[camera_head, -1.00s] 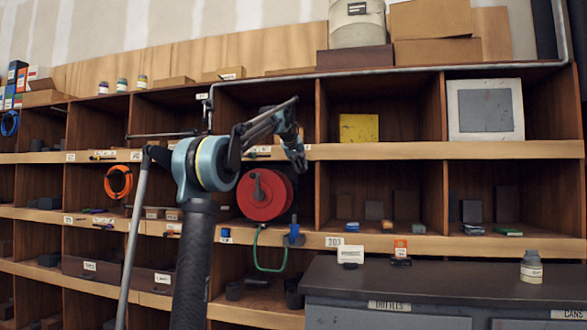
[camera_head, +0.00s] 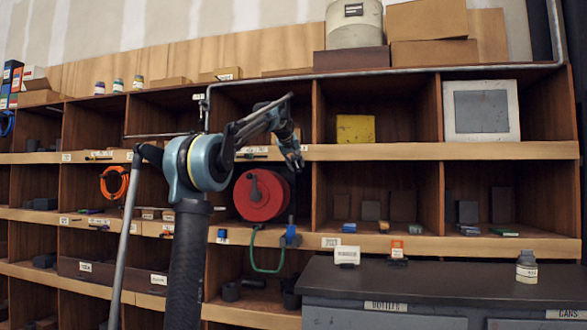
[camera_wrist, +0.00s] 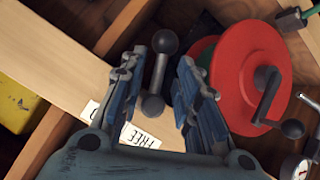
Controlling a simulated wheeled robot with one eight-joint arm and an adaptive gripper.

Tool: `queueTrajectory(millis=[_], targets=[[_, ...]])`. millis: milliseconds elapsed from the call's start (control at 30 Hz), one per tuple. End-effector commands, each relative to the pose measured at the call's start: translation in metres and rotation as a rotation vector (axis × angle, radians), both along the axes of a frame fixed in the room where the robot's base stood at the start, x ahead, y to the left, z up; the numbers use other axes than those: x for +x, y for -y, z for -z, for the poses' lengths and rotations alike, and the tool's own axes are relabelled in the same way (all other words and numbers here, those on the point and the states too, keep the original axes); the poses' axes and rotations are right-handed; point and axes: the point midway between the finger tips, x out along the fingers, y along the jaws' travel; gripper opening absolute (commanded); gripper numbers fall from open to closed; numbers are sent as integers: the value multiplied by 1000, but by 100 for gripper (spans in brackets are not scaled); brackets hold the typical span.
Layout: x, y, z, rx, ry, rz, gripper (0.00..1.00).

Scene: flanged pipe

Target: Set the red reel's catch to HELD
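The red reel (camera_head: 262,195) hangs in a cubby of the shelf, below and left of my gripper (camera_head: 293,160) in the head view. In the wrist view the reel (camera_wrist: 232,70) is right of my gripper (camera_wrist: 160,85), with a dark crank on its face. The catch lever (camera_wrist: 160,68), a grey rod with a dark ball end, shows between my two spread blue fingers. I cannot tell whether either finger touches it. A label reading FREE (camera_wrist: 138,137) lies by the lever's lower end. A second label (camera_wrist: 90,112), left of it, is mostly hidden by the left finger.
A wooden shelf board (camera_head: 440,151) runs just behind my gripper. A green hose (camera_head: 254,255) hangs under the reel. In the wrist view a gauge (camera_wrist: 296,168) is at lower right. A dark cabinet top (camera_head: 430,283) juts out at lower right.

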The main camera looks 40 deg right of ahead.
Motion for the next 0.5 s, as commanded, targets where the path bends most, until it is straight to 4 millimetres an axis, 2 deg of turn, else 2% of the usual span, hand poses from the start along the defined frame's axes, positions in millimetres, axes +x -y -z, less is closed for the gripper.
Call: queueTrajectory(millis=[300,500], targets=[[-17,-32,-25,0,-1,-1,30],[-23,-42,-34,0,-2,1,30]])
